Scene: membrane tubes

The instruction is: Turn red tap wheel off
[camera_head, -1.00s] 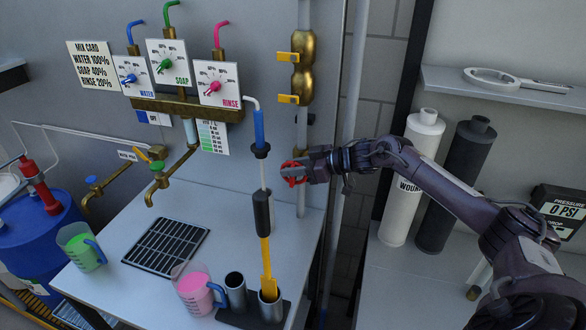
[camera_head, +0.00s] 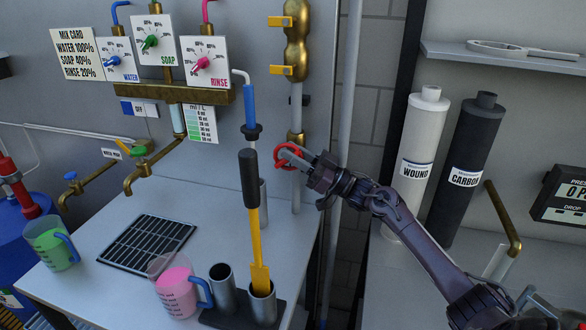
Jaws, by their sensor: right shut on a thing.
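The red tap wheel (camera_head: 278,163) is a small ring at the front of a brass valve (camera_head: 296,137) on the vertical pipe, right of the middle of the head view. My right gripper (camera_head: 290,155) reaches it from the lower right and is shut on the wheel's rim. The fingers cover part of the wheel's right side, and the left part of the ring stays visible. My left gripper is not in view.
A black-handled yellow tool (camera_head: 257,226) stands upright in a metal holder (camera_head: 263,302) just left of my right gripper. Pink (camera_head: 178,288) and green (camera_head: 51,242) jugs stand on the bench. Two cylinders, white (camera_head: 415,150) and dark (camera_head: 461,185), stand to the right.

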